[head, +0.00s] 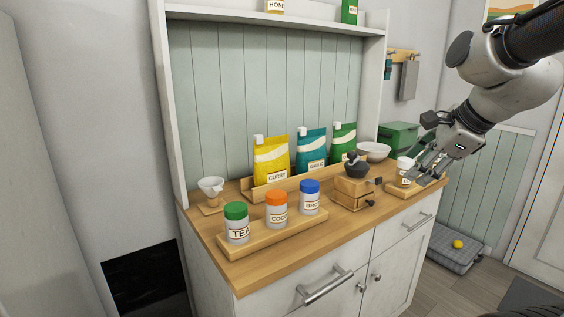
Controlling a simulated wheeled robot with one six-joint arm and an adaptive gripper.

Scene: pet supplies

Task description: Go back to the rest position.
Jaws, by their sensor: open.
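My gripper (423,168) is at the right of the head view, with my arm coming in from the upper right. Its fingers are open and point down and left. They are over or just beside a small white labelled container (403,171) at the right end of the wooden counter (345,231). The fingers partly overlap that container in the picture, and I cannot tell whether they touch it. No object shows held between the fingers.
A tray (274,239) carries jars with green (236,211), orange (276,198) and blue (310,187) lids. Behind stand yellow (271,157), teal (312,146) and green (344,139) pouches. A grinder (352,189), white bowl (373,151) and green box (399,137) are near my gripper.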

